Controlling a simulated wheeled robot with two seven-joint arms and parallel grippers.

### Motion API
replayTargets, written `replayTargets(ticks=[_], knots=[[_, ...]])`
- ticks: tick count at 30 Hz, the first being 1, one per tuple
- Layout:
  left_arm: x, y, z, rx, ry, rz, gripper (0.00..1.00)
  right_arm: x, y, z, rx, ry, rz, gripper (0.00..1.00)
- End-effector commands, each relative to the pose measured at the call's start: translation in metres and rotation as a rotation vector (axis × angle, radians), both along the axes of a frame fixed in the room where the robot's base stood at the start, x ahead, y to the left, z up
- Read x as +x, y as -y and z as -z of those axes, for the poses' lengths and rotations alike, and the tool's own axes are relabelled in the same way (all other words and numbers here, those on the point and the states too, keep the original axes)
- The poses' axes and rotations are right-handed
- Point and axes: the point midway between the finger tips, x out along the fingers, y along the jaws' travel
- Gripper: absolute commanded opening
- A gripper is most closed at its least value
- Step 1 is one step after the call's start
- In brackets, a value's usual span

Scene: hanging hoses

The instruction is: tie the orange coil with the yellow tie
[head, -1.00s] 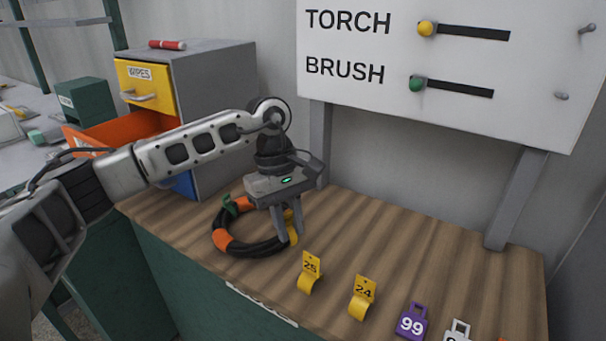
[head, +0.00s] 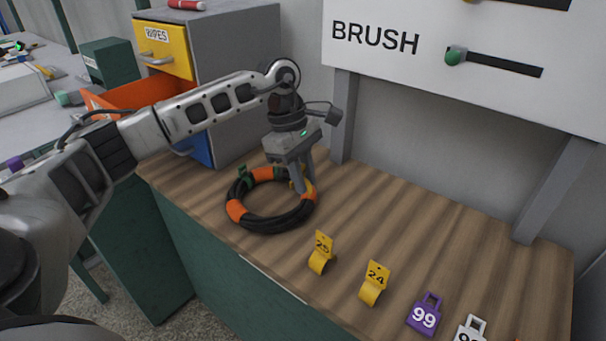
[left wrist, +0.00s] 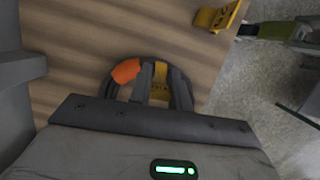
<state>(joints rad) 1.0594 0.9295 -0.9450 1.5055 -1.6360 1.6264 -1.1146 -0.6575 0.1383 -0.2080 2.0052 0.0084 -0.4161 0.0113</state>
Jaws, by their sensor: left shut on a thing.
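The coil (head: 270,222) is a black hose ring with orange bands, lying on the wooden bench top. It also shows in the left wrist view (left wrist: 126,70), partly hidden by my gripper. A green tie (head: 243,173) sits on its back left. My left gripper (head: 302,188) points down at the coil's right side, shut on a yellow tie (left wrist: 160,78). Only slivers of this tie show behind the fingers in the head view. I cannot tell whether it closes around the hose.
A drawer cabinet (head: 236,60) with an open orange drawer (head: 118,97) is behind left. The bench's back right is clear.

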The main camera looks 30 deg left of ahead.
Motion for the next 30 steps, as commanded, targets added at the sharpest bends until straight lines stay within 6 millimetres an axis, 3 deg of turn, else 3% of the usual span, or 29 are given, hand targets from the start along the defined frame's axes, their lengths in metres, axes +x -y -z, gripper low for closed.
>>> replayTargets(ticks=[15, 30], knots=[[0.000, 0.000, 0.031, 0.000, -0.001, 0.001, 0.00, 0.002, -0.003, 0.011, 0.006, 0.012, -0.015, 0.44], [0.000, 0.000, 0.033, 0.000, -0.001, 0.001, 0.00, 0.001, -0.004, 0.009, 0.007, 0.015, -0.020, 0.44]])
